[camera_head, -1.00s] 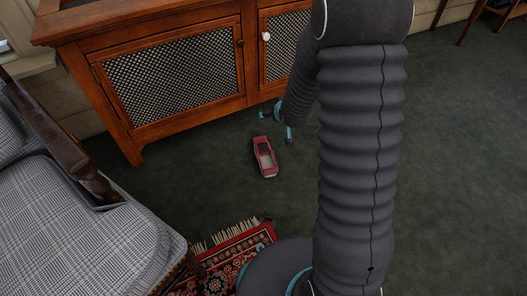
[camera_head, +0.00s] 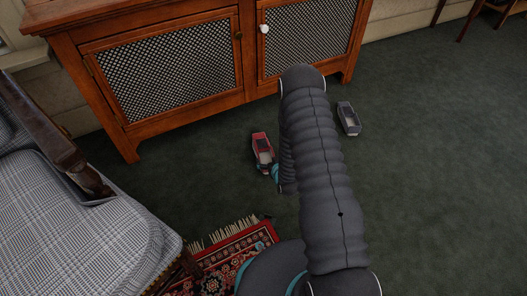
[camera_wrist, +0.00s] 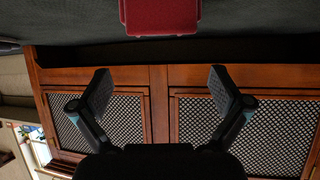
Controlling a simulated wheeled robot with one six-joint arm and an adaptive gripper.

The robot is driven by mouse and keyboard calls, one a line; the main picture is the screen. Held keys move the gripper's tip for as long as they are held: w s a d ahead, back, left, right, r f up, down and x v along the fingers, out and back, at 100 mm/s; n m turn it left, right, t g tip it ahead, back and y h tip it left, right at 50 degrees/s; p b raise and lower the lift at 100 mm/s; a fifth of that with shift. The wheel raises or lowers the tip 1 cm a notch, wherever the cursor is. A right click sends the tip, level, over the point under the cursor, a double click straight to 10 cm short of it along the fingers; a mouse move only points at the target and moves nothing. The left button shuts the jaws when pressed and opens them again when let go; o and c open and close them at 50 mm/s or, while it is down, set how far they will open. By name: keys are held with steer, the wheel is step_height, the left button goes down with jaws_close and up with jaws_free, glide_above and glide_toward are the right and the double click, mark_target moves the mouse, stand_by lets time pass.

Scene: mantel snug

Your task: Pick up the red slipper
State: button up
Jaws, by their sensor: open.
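The red slipper (camera_head: 261,146) lies on the dark green carpet in front of the wooden cabinet. In the wrist view, part of the red slipper (camera_wrist: 160,14) shows at the top middle, beyond the fingertips and cut off by the picture's edge. My gripper (camera_wrist: 160,85) is open there, with nothing between its two fingers.
A grey slipper (camera_head: 348,118) lies on the carpet to the right of my arm. The wooden cabinet (camera_head: 160,133) with mesh doors stands behind. A plaid armchair (camera_head: 80,225) is at the left. A fringed red rug (camera_head: 225,250) lies in front.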

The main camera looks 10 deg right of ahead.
mark_target(263, 146)
steer(key=b+x, duration=0.2)
steer(key=x, duration=1)
steer(key=shift+w+f, duration=0.15)
steer(key=shift+w, duration=0.25)
steer(key=c, duration=1.2)
steer(key=shift+o, duration=0.2)
